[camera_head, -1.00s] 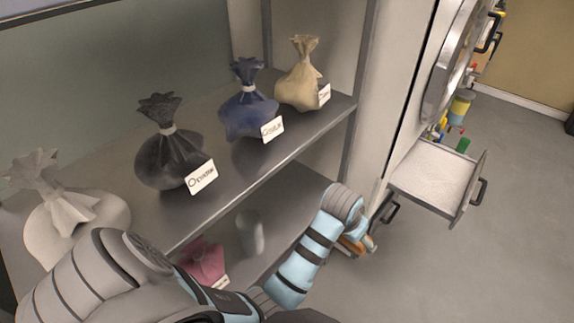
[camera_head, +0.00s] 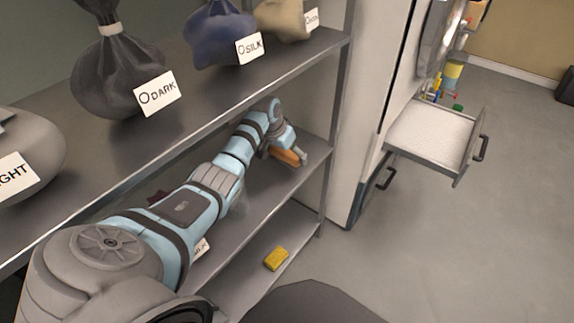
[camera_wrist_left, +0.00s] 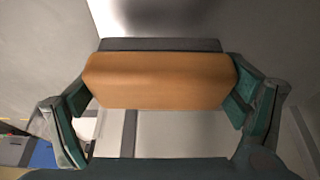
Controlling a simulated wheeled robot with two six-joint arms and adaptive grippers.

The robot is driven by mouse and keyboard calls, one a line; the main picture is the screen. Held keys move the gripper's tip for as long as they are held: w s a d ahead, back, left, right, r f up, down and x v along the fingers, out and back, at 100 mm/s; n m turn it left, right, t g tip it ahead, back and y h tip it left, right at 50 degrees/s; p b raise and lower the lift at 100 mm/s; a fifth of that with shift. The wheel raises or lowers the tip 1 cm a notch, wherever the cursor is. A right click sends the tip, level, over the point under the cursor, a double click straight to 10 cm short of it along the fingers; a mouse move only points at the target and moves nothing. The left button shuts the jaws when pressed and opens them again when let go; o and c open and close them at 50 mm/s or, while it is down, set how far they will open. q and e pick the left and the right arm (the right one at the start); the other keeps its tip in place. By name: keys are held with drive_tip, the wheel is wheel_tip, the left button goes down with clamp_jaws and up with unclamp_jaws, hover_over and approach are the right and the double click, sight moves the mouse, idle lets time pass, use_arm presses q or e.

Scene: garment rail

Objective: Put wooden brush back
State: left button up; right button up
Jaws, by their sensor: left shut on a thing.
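The wooden brush (camera_head: 287,157) is an orange-brown block at the right end of the middle shelf in the head view. My left gripper (camera_head: 291,154) is around it, and the arm reaches in over the middle shelf (camera_head: 268,190). In the left wrist view the brush (camera_wrist_left: 160,82) fills the space between the two green-grey fingers of my left gripper (camera_wrist_left: 160,92), with a dark strip along its far edge. My left gripper is shut on the brush. I cannot tell whether the brush touches the shelf. My right gripper is not in view.
Labelled bags stand on the upper shelf, among them a dark one (camera_head: 117,75) and a blue one (camera_head: 217,38). A yellow sponge-like block (camera_head: 276,259) lies on the lower shelf. A shelf post (camera_head: 337,120) is just right of the gripper. An open drawer (camera_head: 433,138) juts out further right.

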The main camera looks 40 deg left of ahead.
sight(284, 153)
use_arm(q)
wheel_tip(284, 153, down, 3)
drive_tip(key=shift+f+b, duration=0.15)
drive_tip(key=shift+b, duration=0.65)
drive_tip(key=o, duration=1.3)
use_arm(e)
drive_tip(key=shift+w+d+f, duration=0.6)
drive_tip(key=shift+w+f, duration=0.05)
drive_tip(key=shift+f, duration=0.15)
use_arm(q)
drive_tip(key=p+v, duration=0.4)
drive_tip(key=v, duration=0.3)
drive_tip(key=shift+p, duration=0.4)
drive_tip(key=shift+s+r, duration=0.15)
drive_tip(key=shift+r, duration=0.3)
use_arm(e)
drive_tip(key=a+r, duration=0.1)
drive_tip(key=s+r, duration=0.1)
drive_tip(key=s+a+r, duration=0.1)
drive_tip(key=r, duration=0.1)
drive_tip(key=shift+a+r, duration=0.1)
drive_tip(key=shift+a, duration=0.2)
